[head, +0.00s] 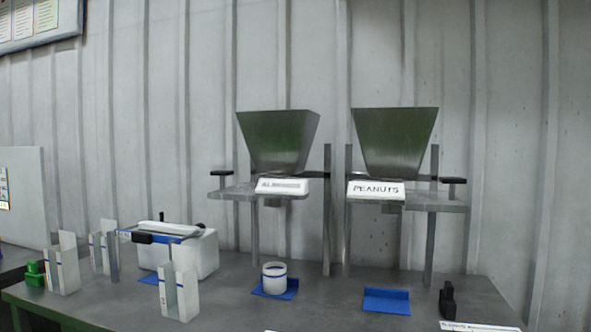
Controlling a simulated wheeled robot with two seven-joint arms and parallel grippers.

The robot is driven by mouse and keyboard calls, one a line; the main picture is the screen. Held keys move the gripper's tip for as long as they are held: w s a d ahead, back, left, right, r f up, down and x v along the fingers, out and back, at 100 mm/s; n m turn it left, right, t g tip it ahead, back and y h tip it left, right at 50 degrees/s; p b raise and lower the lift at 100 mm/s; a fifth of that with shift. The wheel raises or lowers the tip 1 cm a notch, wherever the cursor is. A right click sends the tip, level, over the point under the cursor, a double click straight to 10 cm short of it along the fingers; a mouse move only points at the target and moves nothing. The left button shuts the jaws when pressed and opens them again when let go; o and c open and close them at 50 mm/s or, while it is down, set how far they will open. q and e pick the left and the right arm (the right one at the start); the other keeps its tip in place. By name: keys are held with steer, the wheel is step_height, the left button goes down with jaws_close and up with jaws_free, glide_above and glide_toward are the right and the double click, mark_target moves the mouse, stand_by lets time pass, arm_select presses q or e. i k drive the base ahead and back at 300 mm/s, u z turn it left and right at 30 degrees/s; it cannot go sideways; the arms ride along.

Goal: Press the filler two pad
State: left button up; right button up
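Two fillers with metal hoppers stand at the back of the bench. The left hopper (278,140) has a white label whose text I cannot fully read. The right hopper (395,140) has a white label (376,189) reading "PEANUTS". A black pad (222,173) sits on a short post at the left filler's outer side. Another black pad (454,180) sits on a post at the right filler's outer side. No number shows on either filler, so I cannot tell by marking which is filler two. Neither of my grippers is in view.
A white cup with a blue band (274,278) stands on a blue mat (291,290) below the left filler. The right blue mat (386,301) is empty. A white box machine (206,254), several white holders (178,292), a green block (35,274) and a black upright object (447,300) stand on the bench.

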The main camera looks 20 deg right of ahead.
mark_target(222, 174)
steer(key=z, duration=0.25)
steer(key=i, duration=0.9)
steer(key=u, duration=0.05)
